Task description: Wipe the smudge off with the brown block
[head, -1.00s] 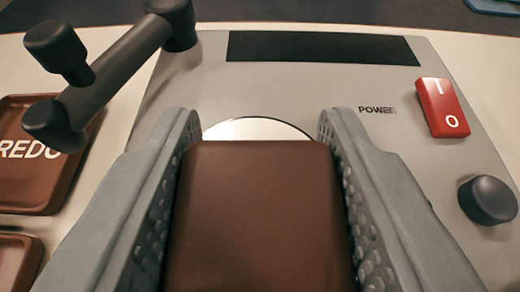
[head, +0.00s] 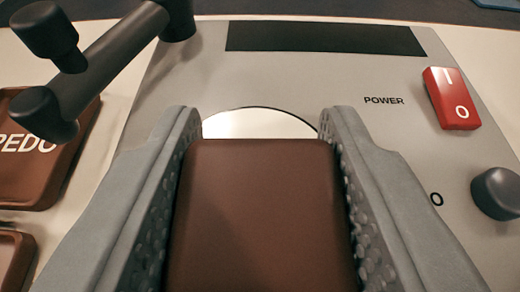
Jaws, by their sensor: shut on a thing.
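The brown block (head: 262,215) fills the lower middle of the head view, a flat-faced piece with rounded corners. My gripper (head: 262,122) is shut on it, with one grey finger along each side. Beyond the block's far edge shows part of a round white disc (head: 258,123) with a dark rim, set in the grey panel (head: 300,80). I see no clear smudge on the visible part of the disc or panel. The rest of the disc is hidden behind the block, and I cannot tell whether the block touches the panel.
A dark lever (head: 105,70) stands up at the upper left. A red rocker switch (head: 452,98) and a dark knob (head: 497,193) are at the right. A black strip (head: 325,38) lies at the back.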

